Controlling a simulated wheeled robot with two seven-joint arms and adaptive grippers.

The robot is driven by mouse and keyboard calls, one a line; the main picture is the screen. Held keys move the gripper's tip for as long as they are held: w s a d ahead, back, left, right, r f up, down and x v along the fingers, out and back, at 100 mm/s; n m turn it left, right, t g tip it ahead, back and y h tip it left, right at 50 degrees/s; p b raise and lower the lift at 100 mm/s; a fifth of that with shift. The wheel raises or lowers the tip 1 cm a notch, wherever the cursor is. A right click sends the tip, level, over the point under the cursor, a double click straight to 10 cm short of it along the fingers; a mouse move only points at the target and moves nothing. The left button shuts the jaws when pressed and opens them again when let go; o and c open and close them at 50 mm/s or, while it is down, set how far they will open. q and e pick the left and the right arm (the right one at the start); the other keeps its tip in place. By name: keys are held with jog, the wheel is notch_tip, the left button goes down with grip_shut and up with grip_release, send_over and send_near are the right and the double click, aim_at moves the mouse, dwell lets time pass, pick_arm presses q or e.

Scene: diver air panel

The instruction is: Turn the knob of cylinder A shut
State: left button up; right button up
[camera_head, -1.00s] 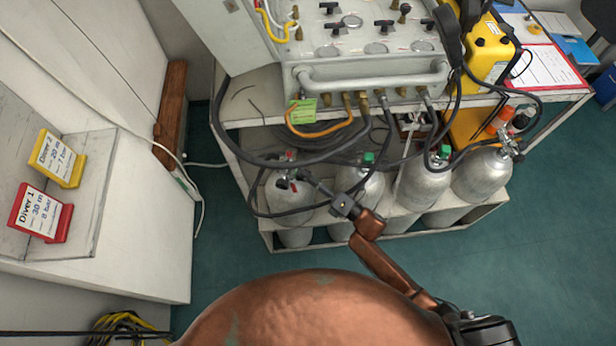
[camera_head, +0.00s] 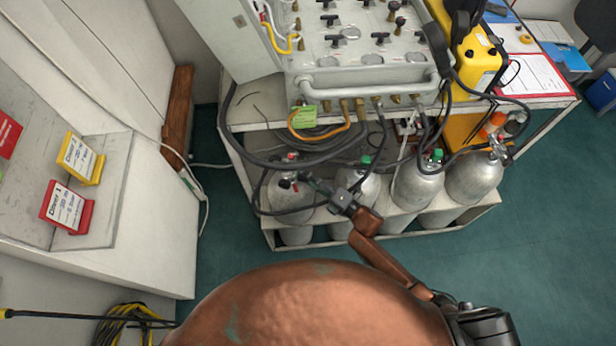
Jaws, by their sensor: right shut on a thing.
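Several silver cylinders stand in a row on the low shelf of the trolley. The leftmost cylinder (camera_head: 291,206) has a red-topped valve (camera_head: 291,157) and a dark knob at its neck; I take it for cylinder A, but no letter is readable. My right gripper (camera_head: 305,181) reaches in from the lower right and is shut on the knob of this leftmost cylinder. The fingers hide most of the knob, so its turned position cannot be told. My left gripper is not in view.
Beside it stand green-topped cylinders (camera_head: 416,183) and an orange-topped one (camera_head: 474,178). Black hoses (camera_head: 254,158) loop close around the valves. The grey air panel (camera_head: 365,50) overhangs behind. A white cabinet (camera_head: 150,235) stands left; the green floor (camera_head: 545,230) at right is clear.

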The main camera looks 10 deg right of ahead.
jog(key=o, duration=1.2)
jog(key=shift+c, duration=0.2)
jog(key=shift+s, duration=0.1)
jog(key=v, duration=1.2)
jog(key=shift+f, duration=0.1)
